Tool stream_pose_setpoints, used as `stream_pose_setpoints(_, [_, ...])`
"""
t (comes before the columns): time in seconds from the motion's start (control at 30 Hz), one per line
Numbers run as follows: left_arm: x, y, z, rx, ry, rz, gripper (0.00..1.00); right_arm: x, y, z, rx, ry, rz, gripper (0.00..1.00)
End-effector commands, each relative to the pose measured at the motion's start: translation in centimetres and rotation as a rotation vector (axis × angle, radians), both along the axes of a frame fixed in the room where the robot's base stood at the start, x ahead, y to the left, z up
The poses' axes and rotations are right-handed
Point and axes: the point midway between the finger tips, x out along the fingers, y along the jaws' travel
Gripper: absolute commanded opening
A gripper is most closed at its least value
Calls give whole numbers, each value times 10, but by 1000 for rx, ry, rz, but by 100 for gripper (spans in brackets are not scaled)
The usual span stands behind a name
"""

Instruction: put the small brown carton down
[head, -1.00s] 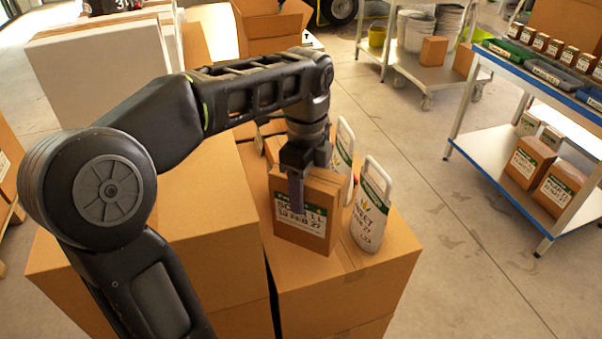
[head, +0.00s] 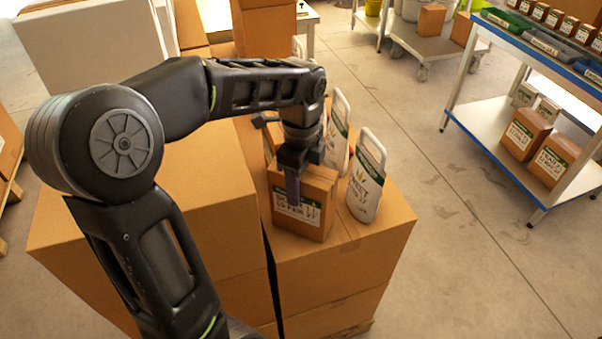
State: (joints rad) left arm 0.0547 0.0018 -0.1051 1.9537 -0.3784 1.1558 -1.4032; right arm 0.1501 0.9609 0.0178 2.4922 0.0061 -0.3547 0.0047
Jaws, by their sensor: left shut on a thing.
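The small brown carton (head: 316,212) has a green and white label on its front. It is upright on top of a large cardboard box (head: 340,262); whether its base fully touches the box top I cannot tell. My left gripper (head: 293,187) comes down from above and is shut on the carton's upper part, with one finger showing against the front face. The other finger is hidden. My right gripper is not in view.
A white bag with a handle (head: 366,185) stands just right of the carton, and another bag (head: 338,138) stands behind. Another large box (head: 200,200) adjoins on the left. A blue-edged shelf (head: 500,128) with cartons stands at the right, across open floor.

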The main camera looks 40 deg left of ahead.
Motion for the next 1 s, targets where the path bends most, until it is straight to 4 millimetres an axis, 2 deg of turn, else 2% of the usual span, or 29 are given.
stream_pose_setpoints(0.33, [1,0,-2,1,-4,0,0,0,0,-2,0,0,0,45])
stream_pose_setpoints(0.37, [0,0,-3,0,0,0,57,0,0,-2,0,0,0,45])
stream_pose_setpoints(0.6, [0,0,-2,0,0,0,77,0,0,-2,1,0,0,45])
stream_pose_setpoints(1.0, [0,0,3,0,-2,0,78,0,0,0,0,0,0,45])
